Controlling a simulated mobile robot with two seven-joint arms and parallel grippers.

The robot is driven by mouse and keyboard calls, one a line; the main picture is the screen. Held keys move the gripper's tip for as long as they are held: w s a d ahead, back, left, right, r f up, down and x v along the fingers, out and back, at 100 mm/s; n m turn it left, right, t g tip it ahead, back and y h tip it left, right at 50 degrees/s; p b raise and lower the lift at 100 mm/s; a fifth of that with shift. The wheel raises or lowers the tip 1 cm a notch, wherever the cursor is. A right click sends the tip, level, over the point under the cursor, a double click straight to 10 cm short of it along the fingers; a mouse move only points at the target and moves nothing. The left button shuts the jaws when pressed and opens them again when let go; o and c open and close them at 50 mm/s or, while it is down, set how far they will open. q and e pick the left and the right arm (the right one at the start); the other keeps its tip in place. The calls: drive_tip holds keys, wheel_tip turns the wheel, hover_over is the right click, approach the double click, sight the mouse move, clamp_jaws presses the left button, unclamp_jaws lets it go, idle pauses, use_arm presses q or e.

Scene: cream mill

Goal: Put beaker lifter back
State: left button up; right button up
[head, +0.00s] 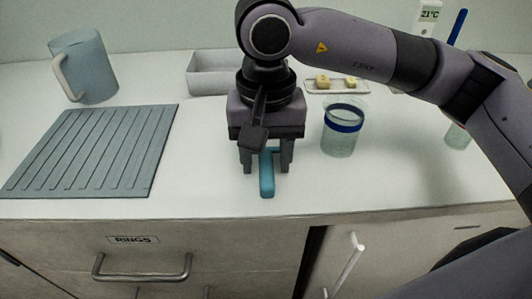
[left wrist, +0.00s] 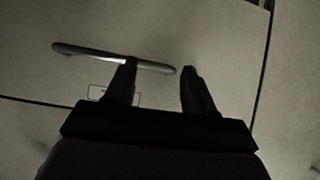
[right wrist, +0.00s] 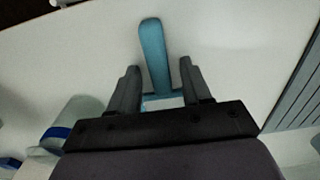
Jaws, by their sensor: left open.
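The beaker lifter (head: 267,180), a teal-blue tool, lies on the counter near its front edge, its handle toward the edge. My right gripper (head: 267,168) is above it, pointing down, with a finger on either side and gaps between. In the right wrist view, the lifter's handle (right wrist: 154,55) runs up past the fingertips of the right gripper (right wrist: 158,78). The lifter's far end is partly hidden by the gripper. My left gripper (left wrist: 158,75) is open and empty in front of the cabinet fronts, near a bar handle (left wrist: 113,58); the head view does not show it.
A glass beaker with a blue band (head: 341,140) stands right of the gripper. A grey ribbed mat (head: 95,150), a jug (head: 88,65), a grey bin (head: 212,78) and a small tray (head: 337,90) are also on the counter. A drawer labelled RINGS (head: 135,240) is below.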

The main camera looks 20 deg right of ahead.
sight(266, 162)
wheel_tip(266, 162, up, 12)
drive_tip(key=p, duration=0.1)
drive_tip(key=shift+r, duration=0.2)
idle(0.3)
drive_tip(key=shift+s, duration=0.1)
